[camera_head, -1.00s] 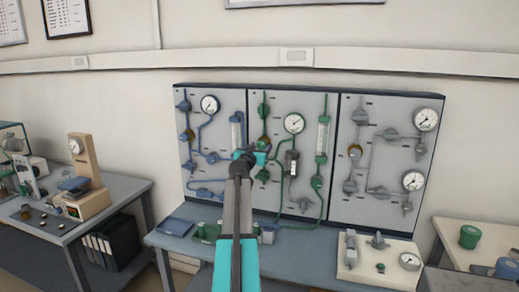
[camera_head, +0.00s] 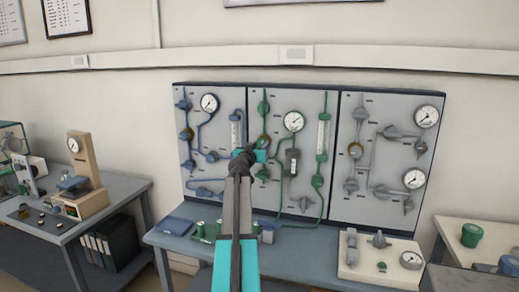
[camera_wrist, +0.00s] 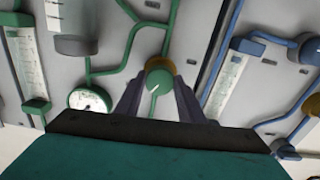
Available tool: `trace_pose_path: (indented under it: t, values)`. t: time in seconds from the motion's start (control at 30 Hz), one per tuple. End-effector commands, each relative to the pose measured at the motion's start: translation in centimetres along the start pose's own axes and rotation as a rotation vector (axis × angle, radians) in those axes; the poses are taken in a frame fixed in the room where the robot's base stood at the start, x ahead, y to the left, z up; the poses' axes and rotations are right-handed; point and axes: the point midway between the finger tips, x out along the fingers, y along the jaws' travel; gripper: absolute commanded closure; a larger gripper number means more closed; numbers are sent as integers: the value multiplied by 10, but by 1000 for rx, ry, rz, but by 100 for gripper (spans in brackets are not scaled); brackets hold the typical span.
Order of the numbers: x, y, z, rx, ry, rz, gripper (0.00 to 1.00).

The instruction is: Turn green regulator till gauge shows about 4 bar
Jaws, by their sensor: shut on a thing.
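The green regulator (camera_wrist: 156,76) is a round green knob with a white mark and a brassy rim behind it, seen between my fingers in the wrist view. In the head view it sits on the middle panel and is partly hidden by my arm. My gripper (camera_wrist: 158,88) is shut on this knob, one dark finger on each side; it also shows in the head view (camera_head: 261,152). The round white gauge (camera_head: 293,121) is just right of the regulator on the same panel. It is partly cut off in the wrist view (camera_wrist: 90,100). Its scale is too small to read.
A blue-piped panel (camera_head: 212,165) is on the left, a grey-piped panel (camera_head: 375,205) on the right. A bench (camera_head: 310,255) with small parts stands below.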

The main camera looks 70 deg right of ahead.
Motion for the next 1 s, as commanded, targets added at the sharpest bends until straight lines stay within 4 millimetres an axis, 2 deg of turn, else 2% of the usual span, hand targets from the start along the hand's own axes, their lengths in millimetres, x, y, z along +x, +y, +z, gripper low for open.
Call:
trace_pose_path:
  t: [0.13, 0.17, 0.27, 0.67, 1.0]
  values:
    - [0, 0, 0, 1, -1, 1, 87]
    - [0, 0, 0, 1, -1, 1, 61]
    - [0, 0, 0, 1, -1, 1, 46]
    - [-2, 0, 0, 1, -1, 0, 46]
    - [-24, 0, 1, 1, 0, -1, 46]
